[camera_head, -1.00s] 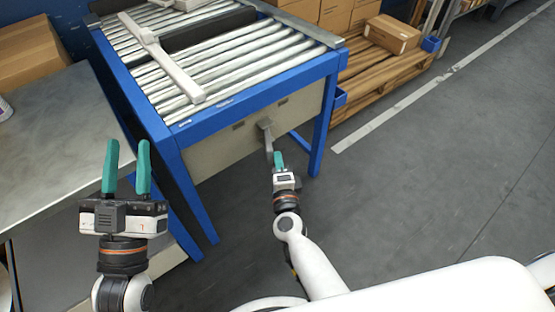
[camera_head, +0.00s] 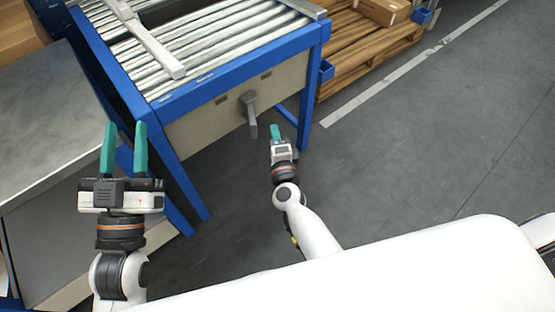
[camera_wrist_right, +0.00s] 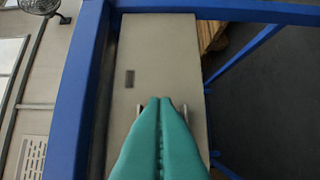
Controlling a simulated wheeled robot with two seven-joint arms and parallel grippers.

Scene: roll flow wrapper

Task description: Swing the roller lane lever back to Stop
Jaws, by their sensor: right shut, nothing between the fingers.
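The grey roller lane lever (camera_head: 252,118) hangs from its pivot on the beige front panel of the blue-framed roller lane, its handle pointing down and leaning slightly right. My right gripper (camera_head: 276,128) is shut and empty, to the right of the lever's lower end, with a visible gap in the head view. In the right wrist view the shut teal fingers (camera_wrist_right: 159,104) point at the panel, and the lever cannot be clearly made out behind them. My left gripper (camera_head: 124,125) is open and empty, over the left side near the metal table. No Stop marking is readable.
The roller lane (camera_head: 210,48) stands ahead, with blue legs either side of the panel. A metal table (camera_head: 50,110) is at the left. A wooden pallet (camera_head: 360,55) with a carton (camera_head: 384,10) is at the back right. The floor at the right is clear.

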